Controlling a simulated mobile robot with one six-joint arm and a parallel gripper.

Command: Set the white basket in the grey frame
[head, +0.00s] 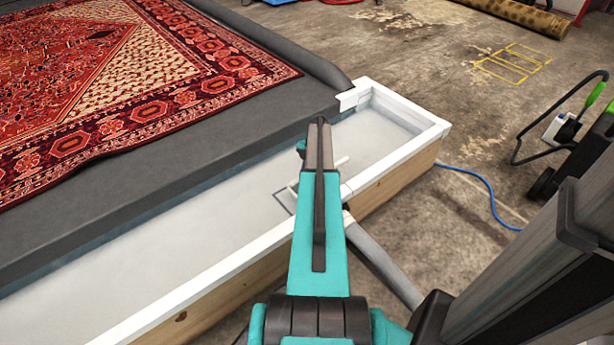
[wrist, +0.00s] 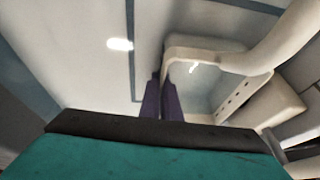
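The white basket (wrist: 205,86) is in the right half of the wrist view, open-topped, with small holes along its right wall. The dark fingers of my gripper (wrist: 162,98) stand close together, one on each side of its left wall, and appear shut on it. In the head view my arm hides most of the basket; only thin pale edges show beside the arm. A corner of the grey frame (head: 284,203) shows on the trough floor left of my arm. A thin grey line of it (wrist: 131,50) runs left of the basket in the wrist view.
The white-rimmed trough (head: 398,138) has wooden outer sides and a pale floor. A patterned red rug (head: 130,85) lies on the dark platform behind it. A grey pipe (head: 385,262) leaves the trough's near wall. A blue hose (head: 492,200) lies on the concrete at right.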

